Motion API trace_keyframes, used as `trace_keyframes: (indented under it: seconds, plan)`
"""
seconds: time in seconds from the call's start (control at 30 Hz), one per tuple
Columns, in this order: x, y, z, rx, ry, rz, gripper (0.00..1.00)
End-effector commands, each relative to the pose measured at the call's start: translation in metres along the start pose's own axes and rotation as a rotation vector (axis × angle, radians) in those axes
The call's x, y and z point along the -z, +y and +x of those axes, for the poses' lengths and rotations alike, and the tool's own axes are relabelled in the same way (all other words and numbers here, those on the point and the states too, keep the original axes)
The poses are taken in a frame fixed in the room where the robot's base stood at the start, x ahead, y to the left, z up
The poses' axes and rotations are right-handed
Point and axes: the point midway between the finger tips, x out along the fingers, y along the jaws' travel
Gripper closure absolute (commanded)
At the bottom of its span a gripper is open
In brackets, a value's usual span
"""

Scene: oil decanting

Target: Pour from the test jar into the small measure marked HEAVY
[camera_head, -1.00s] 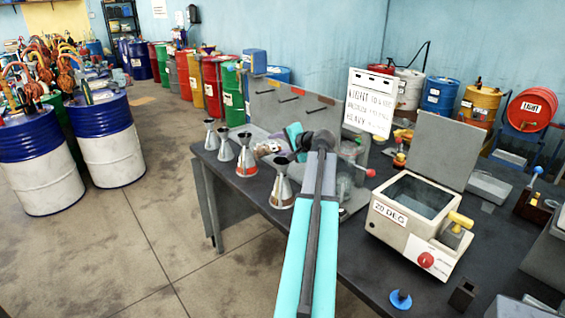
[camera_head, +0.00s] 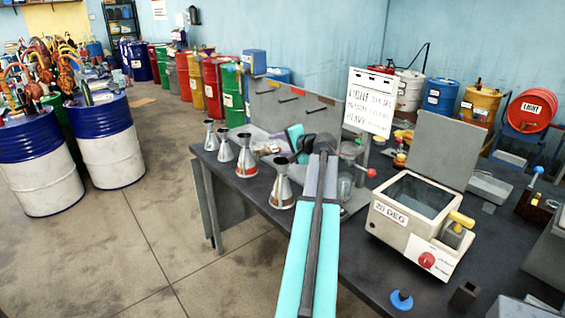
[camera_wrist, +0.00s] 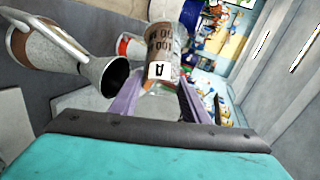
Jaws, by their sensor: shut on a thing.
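My gripper (camera_wrist: 158,100) is shut on the test jar (camera_wrist: 163,45), a clear graduated jar with brownish contents and a white label "A". The jar is tilted in the wrist view. It also shows, small, in the head view (camera_head: 266,147), partly behind my wrist. Beside it in the wrist view, a metal measure (camera_wrist: 62,52) with a flared mouth is close to the jar. In the head view several such measures stand along the table's left edge, the nearest one (camera_head: 281,190) just below my gripper. I cannot read which is marked HEAVY. No stream of liquid is visible.
A white sign (camera_head: 369,101) mentioning light and heavy stands behind my arm. A cream box marked "20 DEG" (camera_head: 412,228) with its lid raised is to the right. A glass vessel on a stand (camera_head: 345,187) is beside my arm. Drums stand behind the table.

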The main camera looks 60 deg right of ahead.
Motion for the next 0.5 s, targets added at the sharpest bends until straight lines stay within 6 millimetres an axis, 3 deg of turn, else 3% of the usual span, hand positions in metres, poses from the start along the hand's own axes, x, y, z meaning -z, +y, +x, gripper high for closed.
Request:
trace_keyframes:
  seconds: [0.5]
  plan:
    - [0.0005, 0.0036, 0.0005, 0.027, -0.006, 0.023, 0.98]
